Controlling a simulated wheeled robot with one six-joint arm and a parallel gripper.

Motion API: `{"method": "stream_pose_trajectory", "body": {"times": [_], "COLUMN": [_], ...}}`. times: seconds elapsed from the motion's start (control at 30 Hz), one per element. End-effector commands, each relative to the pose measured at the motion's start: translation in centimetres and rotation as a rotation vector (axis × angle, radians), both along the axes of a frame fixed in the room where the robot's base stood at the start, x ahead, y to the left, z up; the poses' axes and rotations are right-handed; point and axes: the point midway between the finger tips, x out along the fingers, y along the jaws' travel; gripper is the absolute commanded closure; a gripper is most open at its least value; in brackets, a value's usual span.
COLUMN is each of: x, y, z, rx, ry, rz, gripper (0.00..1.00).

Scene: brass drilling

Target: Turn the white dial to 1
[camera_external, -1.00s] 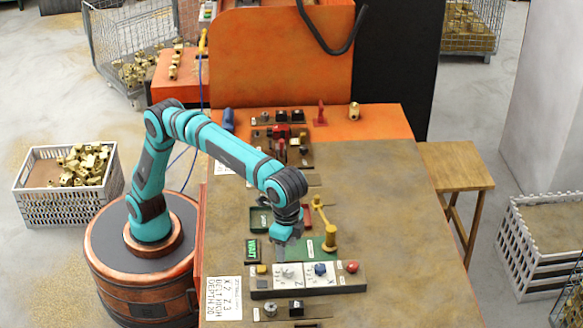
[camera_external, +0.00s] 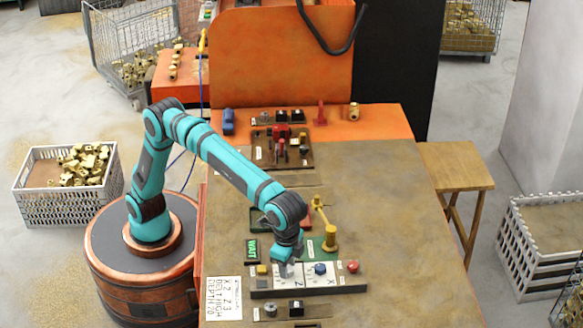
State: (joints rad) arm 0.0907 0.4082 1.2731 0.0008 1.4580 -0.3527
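The white dial (camera_external: 285,271) sits on a white plate at the left of the control box (camera_external: 350,281), partly hidden under my gripper. A blue dial (camera_external: 320,268) is on the plate to its right. My gripper (camera_external: 287,264) points straight down over the white dial, at or just above it. Its fingers are too small and covered to tell whether they are open or touch the dial. The dial's pointer and numbers cannot be read.
On the same box are a yellow button (camera_external: 262,270) at the left and a red button (camera_external: 352,266) at the right. A yellow lever (camera_external: 327,232) stands just behind. A green "WAIT" display (camera_external: 252,250) and a note card (camera_external: 223,298) lie left. The table's right side is clear.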

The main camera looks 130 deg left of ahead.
Motion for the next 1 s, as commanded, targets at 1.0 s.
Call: {"method": "stream_pose_trajectory", "body": {"times": [1.0], "x": [0.00], "y": [0.11], "z": [-0.02], "rx": [0.000], "ry": [0.003], "rz": [-0.390], "gripper": [0.94]}}
